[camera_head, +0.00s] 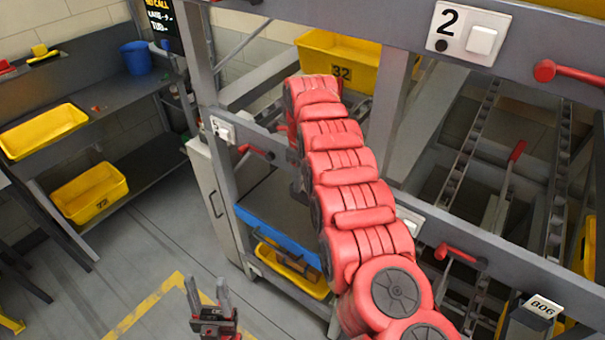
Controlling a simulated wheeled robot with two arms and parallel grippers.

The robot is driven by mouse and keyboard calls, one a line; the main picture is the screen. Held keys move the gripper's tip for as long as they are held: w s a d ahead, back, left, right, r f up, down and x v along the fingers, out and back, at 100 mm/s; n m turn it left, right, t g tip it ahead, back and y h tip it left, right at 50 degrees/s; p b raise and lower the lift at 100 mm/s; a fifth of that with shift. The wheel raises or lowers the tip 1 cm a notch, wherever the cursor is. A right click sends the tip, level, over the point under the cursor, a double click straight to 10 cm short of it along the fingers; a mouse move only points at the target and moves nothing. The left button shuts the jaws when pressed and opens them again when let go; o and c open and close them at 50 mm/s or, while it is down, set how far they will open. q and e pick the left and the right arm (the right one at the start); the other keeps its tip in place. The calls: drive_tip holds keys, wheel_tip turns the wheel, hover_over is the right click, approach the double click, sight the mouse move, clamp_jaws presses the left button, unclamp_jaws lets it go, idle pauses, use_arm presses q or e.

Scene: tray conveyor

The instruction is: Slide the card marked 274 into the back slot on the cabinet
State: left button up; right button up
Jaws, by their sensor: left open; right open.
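No card marked 274 can be made out. A tall pale cabinet (207,187) with a long handle stands behind the rack's left post; I cannot make out a back slot on it. My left gripper (208,292) is low at the bottom, in front of the floor, with two grey fingers apart and pointing up, empty. My red segmented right arm rises from the bottom right across the rack and bends over at the top. A dark part that seems to be my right gripper (299,192) shows beside the arm, above a blue surface; its fingers are mostly hidden.
The grey rack (500,240) has roller lanes, red levers and a sign marked 2 (466,31). A yellow bin marked 32 (341,72) sits in it. A tag marked 806 (543,306) is at lower right. Shelves at left hold yellow bins (88,194). Floor between is clear.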

drive_tip(key=shift+w+f, duration=0.1)
drive_tip(key=shift+w, duration=0.05)
drive_tip(key=shift+c, duration=1)
clamp_jaws()
drive_tip(key=shift+r+p, duration=0.3)
drive_tip(key=shift+r, duration=0.95)
drive_tip(key=shift+r+p, duration=0.75)
drive_tip(key=shift+r, duration=0.6)
